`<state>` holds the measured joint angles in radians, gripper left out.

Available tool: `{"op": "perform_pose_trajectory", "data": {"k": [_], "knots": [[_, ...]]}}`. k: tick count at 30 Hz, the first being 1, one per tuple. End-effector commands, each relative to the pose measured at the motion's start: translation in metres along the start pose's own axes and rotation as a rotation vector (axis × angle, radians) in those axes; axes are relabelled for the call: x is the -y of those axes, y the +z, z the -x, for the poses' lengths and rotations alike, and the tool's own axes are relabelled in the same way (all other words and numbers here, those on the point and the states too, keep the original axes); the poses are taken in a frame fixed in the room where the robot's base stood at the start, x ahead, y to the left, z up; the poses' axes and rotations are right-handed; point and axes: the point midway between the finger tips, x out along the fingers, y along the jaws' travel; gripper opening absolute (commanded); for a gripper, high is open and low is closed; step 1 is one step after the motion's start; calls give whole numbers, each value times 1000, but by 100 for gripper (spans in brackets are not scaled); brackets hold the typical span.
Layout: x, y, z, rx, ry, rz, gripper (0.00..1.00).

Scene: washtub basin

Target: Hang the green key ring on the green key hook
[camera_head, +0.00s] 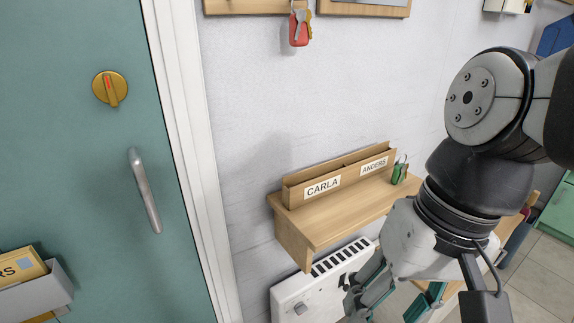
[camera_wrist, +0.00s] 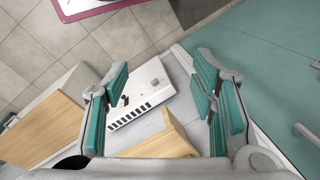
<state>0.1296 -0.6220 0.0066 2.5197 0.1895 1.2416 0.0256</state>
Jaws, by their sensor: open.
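The green key ring (camera_head: 400,170), a green fob with metal at its top, stands at the right end of the wooden wall shelf (camera_head: 325,222), beside the letter holder marked ANDERS. I cannot make out the green key hook; only the lower edge of the wall boards shows. My gripper (camera_head: 393,302) is open and empty, in front of and below the shelf in the head view. Its green-padded fingers (camera_wrist: 160,88) are spread wide in the wrist view, with the radiator and a wooden shelf corner between them. The key ring does not show in the wrist view.
Red-tagged keys (camera_head: 299,27) hang from a wooden board (camera_head: 260,5) at the top. The letter holder (camera_head: 338,175) stands along the shelf back. A white radiator (camera_head: 318,288) is below. A green door (camera_head: 85,150) with a handle (camera_head: 145,190) is left.

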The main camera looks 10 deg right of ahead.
Motion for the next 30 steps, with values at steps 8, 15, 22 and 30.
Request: {"op": "perform_pose_trajectory", "data": {"k": [8,15,22,30], "knots": [[-23,10,8,-133,146,217,52],[-24,10,8,-137,153,223,52],[-21,10,27,-160,151,224,52],[-11,10,96,-266,146,232,52]]}}
